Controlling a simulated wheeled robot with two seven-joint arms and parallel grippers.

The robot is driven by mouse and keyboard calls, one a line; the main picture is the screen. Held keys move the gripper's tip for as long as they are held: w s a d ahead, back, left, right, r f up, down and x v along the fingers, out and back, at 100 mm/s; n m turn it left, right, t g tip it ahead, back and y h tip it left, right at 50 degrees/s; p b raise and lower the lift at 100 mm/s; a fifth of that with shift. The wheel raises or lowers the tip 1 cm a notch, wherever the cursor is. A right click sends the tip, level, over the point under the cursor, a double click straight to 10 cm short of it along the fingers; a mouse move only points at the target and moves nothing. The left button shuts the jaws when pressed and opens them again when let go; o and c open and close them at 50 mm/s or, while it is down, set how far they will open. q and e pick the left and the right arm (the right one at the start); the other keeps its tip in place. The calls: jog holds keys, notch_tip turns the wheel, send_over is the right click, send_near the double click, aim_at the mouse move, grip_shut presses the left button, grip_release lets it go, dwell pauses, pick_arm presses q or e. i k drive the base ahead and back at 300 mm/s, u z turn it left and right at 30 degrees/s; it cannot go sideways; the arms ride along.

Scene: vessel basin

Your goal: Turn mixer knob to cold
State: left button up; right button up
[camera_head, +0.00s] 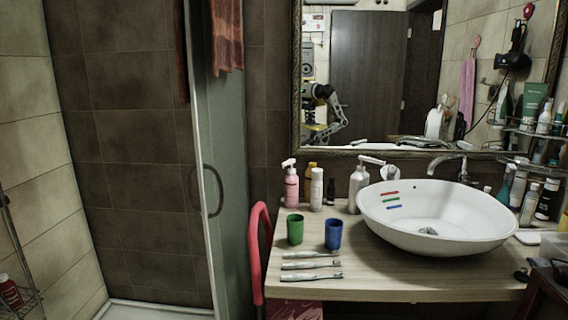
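The mixer tap (462,172) stands behind the white basin (380,225), on its right side. Its curved metal spout reaches left over the bowl. The knob is too small and dark here for me to tell its position. Red, green and blue stripes mark the inner left wall of the basin. Neither of my grippers shows directly in the view. A small reflection of a robot appears in the mirror, but its grippers cannot be made out.
The wooden counter (390,284) holds a green cup (295,229), a blue cup (333,235), toothbrushes (311,277) and several bottles. Crowded shelves stand right of the basin. A red chair (256,250) and a glass shower door (222,150) are on the left. Dark furniture fills the lower right corner.

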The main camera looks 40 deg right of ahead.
aim_at(392, 169)
jog(key=u, duration=1.85)
jog(key=k, duration=1.3)
jog(key=z, duration=2.25)
